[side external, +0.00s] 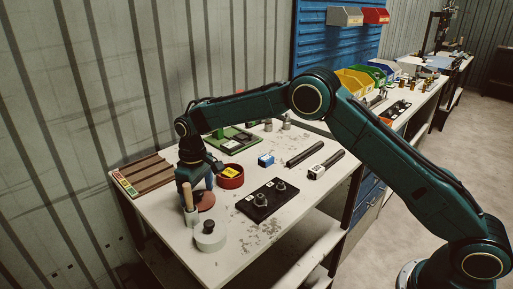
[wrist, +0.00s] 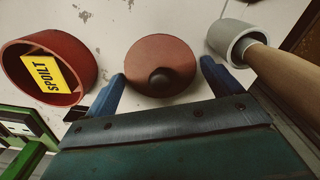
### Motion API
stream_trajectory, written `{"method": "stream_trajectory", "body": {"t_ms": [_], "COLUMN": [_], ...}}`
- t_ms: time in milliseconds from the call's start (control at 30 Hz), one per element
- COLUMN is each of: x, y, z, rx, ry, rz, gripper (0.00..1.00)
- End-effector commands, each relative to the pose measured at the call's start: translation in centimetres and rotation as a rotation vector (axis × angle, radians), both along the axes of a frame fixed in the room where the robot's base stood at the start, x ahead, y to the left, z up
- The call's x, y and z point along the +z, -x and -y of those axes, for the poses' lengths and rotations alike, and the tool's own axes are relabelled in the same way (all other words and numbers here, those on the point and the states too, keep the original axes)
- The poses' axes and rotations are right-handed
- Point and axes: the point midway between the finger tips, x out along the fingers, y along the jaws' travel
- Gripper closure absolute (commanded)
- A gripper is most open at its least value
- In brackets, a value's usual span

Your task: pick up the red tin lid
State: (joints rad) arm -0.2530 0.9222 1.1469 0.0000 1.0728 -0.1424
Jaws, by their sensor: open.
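The red tin lid (wrist: 150,54) is a flat reddish disc with a dark round knob (wrist: 160,82). It lies on the pale bench and also shows in the side view (side external: 206,203), partly hidden by my gripper. My gripper (wrist: 163,70) is open and empty, its two blue fingers on either side of the lid in the wrist view. In the side view my gripper (side external: 204,187) points down close above the lid. I cannot tell whether the fingers touch it.
A grey cup (wrist: 232,37) and a wooden handle (wrist: 275,70) are close on the right. A black plate (side external: 262,210) with fittings lies on the bench.

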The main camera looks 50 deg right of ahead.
Motion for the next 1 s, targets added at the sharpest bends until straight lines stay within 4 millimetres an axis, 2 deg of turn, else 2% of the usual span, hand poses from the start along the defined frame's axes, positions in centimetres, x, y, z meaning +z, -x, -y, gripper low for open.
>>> {"method": "stream_trajectory", "body": {"t_ms": [467, 633, 667, 1000], "x": [-0.06, -0.05, -0.05, 0.14], "y": [-0.01, -0.01, -0.01, -0.03], "z": [0.0, 0.0, 0.0, -0.01], "rx": [0.0, 0.0, 0.0, 0.0], "ry": [0.0, 0.0, 0.0, 0.0], "rz": [0.0, 0.0, 0.0, 0.001], "gripper": [0.1, 0.39, 0.43, 0.43]}}
